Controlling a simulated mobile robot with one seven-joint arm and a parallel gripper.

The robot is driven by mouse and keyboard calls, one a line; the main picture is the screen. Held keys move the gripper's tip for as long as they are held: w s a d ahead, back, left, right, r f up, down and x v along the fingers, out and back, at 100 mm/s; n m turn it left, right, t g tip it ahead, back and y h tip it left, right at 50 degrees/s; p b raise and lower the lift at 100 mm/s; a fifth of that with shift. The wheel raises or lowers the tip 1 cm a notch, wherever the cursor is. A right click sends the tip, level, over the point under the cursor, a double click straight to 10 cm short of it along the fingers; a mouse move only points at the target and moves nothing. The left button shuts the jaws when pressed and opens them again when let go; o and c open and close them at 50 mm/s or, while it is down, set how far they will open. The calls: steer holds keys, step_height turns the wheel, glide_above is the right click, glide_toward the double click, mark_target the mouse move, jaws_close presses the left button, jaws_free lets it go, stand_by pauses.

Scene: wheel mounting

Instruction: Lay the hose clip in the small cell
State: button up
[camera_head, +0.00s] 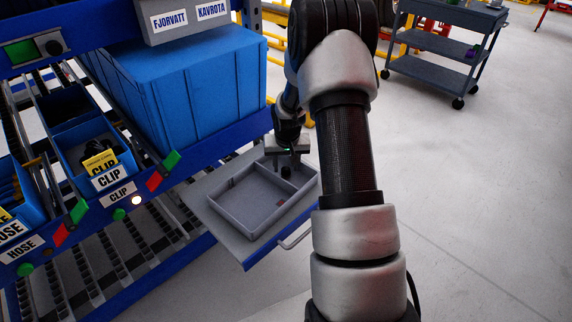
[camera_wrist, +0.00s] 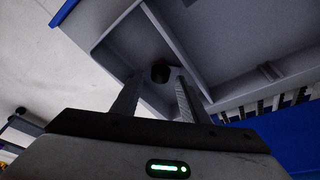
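The grey tray (camera_head: 250,232) lies on a pull-out board. A divider splits it into a large cell at left and a small cell at right, which also shows in the wrist view (camera_wrist: 128,42). My gripper (camera_head: 286,172) points down over the small cell. In the wrist view my gripper's fingers (camera_wrist: 160,78) are spread. A small black piece, apparently the hose clip (camera_wrist: 160,72), shows between the fingertips with a gap on each side. It appears to be in the small cell; whether it touches the floor is hard to tell.
A blue bin labelled CLIP (camera_head: 113,180) stands on the rack at left, beside a HOSE bin (camera_head: 12,232). A large blue crate (camera_head: 190,85) stands behind the tray. The board has a handle (camera_head: 297,237) at its front. A grey cart (camera_head: 440,50) stands far right; the floor between is clear.

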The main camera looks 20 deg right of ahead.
steer(key=shift+o, duration=0.3)
steer(key=shift+r, duration=0.15)
steer(key=p+v, duration=0.4)
steer(key=v, duration=1.3)
steer(key=shift+p, duration=0.35)
steer(key=s+a+r+n+t, duration=0.1)
steer(key=s+a+r, duration=0.35)
steer(key=r, duration=0.35)
steer(key=s+a+r+n, duration=0.1)
steer(key=s+a+r, duration=0.3)
steer(key=s+r, duration=0.25)
steer(key=s+a+r+n+t+y, duration=0.1)
steer(key=s+a+r, duration=0.2)
steer(key=s, duration=0.4)
steer(key=s+a+r+n, duration=0.1)
steer(key=s+a+r, duration=0.15)
steer(key=s, duration=0.55)
step_height(320, 180, up, 23)
steer(key=p, duration=2.3)
steer(key=shift+a, duration=0.4)
